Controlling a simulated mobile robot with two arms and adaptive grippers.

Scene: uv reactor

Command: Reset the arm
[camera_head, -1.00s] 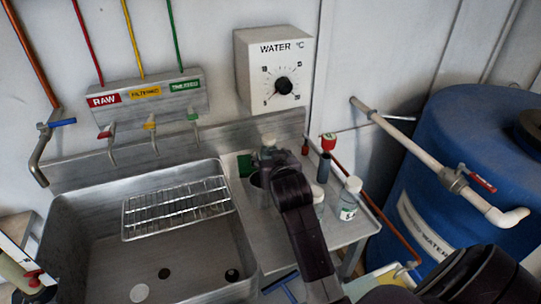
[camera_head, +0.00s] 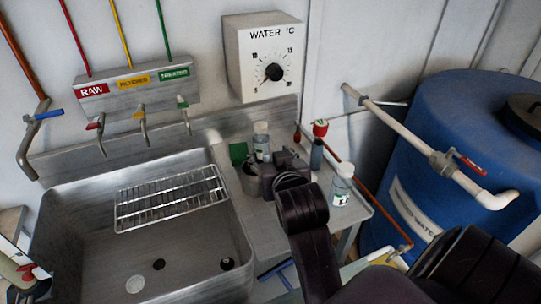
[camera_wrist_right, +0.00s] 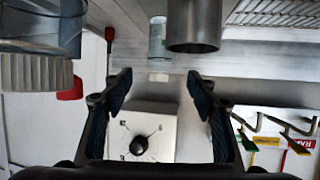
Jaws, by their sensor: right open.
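My right arm reaches in from the lower right of the head view. Its gripper (camera_head: 272,172) is over the steel counter (camera_head: 275,220) beside the sink, seen from behind with its fingertips mostly hidden. In the right wrist view the two dark fingers (camera_wrist_right: 160,85) are spread apart with nothing between them. A metal cup (camera_wrist_right: 193,25) and a clear bottle (camera_wrist_right: 157,40) lie beyond the fingertips, apart from them. In the head view the cup (camera_head: 249,182) is just left of the gripper, and the white-capped bottle (camera_head: 261,145) stands behind it. My left gripper is not in view.
A white-capped bottle (camera_head: 342,186) and a red-capped dark vial (camera_head: 317,150) stand right of the gripper. The sink (camera_head: 95,260) with a wire rack (camera_head: 172,198) is left. The WATER dial box (camera_head: 264,55) is on the wall behind; a blue barrel (camera_head: 450,120) is right.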

